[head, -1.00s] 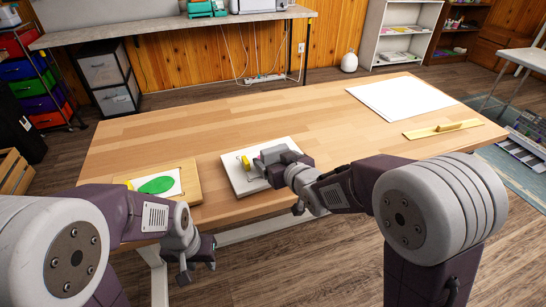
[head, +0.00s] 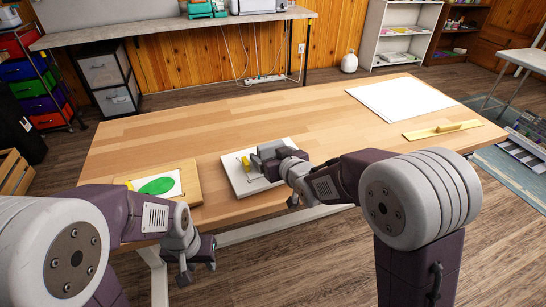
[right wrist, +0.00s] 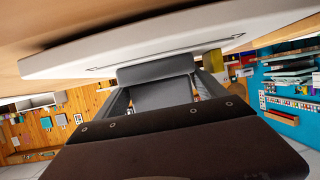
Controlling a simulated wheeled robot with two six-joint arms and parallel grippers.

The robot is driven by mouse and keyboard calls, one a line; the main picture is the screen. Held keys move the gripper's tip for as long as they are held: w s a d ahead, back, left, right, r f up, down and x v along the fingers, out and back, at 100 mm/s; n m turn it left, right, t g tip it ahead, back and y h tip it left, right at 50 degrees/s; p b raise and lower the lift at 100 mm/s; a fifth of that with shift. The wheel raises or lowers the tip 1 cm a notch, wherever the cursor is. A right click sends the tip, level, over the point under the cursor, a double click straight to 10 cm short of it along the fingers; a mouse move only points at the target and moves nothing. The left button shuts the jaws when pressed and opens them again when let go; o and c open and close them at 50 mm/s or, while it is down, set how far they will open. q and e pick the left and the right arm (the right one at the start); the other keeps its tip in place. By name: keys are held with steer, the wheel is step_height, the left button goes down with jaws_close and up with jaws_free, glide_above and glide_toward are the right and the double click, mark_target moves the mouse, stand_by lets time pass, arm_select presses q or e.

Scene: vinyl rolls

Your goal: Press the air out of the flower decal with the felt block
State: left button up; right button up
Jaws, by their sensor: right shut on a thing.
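The flower decal cannot be made out clearly; the gripper covers that area. My left gripper (head: 196,275) is open and empty in front of the table edge.
A wooden board (head: 192,180) with a white sheet and green oval (head: 157,186) lies to the left. A white sheet (head: 400,98) and a yellow bar with a handle (head: 440,130) lie at the right. The table's middle and back are clear.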

steer(key=shift+w+a+p, duration=0.1)
steer(key=shift+w+a, duration=0.15)
steer(key=shift+w, duration=0.4)
steer(key=shift+w+a+p, duration=0.15)
steer(key=shift+w+a, duration=0.15)
steer(key=shift+w, duration=0.3)
steer(key=shift+w+a+p, duration=0.1)
steer(key=shift+w+a, duration=0.15)
steer(key=shift+w, duration=0.4)
steer(key=shift+s, duration=0.1)
steer(key=shift+s+d+f+b, duration=0.1)
steer(key=shift+s+d+b, duration=0.2)
steer(key=shift+s, duration=0.45)
steer(key=shift+s+d+b, duration=0.15)
steer(key=shift+s+d, duration=0.2)
steer(key=shift+s, duration=0.4)
step_height(320, 180, up, 9)
steer(key=p, duration=0.7)
steer(key=shift+r+p, duration=0.2)
steer(key=shift+p, duration=0.1)
steer(key=shift+f, duration=0.1)
